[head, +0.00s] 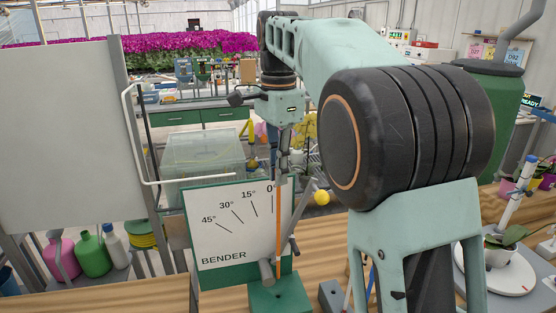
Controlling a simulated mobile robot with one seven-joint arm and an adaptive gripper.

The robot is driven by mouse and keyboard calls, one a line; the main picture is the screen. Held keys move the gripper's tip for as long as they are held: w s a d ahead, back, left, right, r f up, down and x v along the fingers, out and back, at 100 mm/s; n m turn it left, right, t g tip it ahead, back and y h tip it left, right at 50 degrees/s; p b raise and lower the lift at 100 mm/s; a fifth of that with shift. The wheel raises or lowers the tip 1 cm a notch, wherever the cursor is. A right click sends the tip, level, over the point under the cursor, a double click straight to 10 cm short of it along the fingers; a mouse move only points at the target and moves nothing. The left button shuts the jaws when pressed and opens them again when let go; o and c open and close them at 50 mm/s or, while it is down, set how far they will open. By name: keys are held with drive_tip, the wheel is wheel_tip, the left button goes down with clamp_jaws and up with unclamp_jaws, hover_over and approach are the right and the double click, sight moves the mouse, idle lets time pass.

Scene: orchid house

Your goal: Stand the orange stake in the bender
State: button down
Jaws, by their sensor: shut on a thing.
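The bender has a white angle board (222,235) marked 0, 15, 30 and 45 degrees, and a green base block (268,300). The orange stake (278,235) stands upright in front of the board, along the 0 degree mark. Its lower end meets the top of the green block; I cannot tell how deep it sits. My gripper (281,178) points down and is shut on the upper end of the stake. A grey peg (266,270) is just left of the stake's foot. A lever with a yellow knob (322,198) slants up to the right.
A wooden bench (110,297) runs along the front. Thin stakes (369,280) stand in a grey holder right of the bender. A potted plant (497,253) sits on a white disc at right. A grey panel (55,130) blocks the left. A clear box (203,155) is behind.

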drive_tip(key=shift+s+f, duration=0.1)
drive_tip(key=shift+f, duration=0.65)
drive_tip(key=b, duration=0.3)
hover_over(278, 218)
drive_tip(key=shift+w+f, duration=0.2)
drive_tip(key=shift+f, duration=1.95)
drive_tip(key=shift+f+p, duration=0.25)
drive_tip(key=shift+p, duration=0.25)
drive_tip(key=shift+f+b, duration=2.2)
drive_tip(key=shift+f, duration=1.45)
drive_tip(key=c, duration=1.9)
unclamp_jaws()
drive_tip(key=shift+o, duration=0.4)
drive_tip(key=o, duration=0.5)
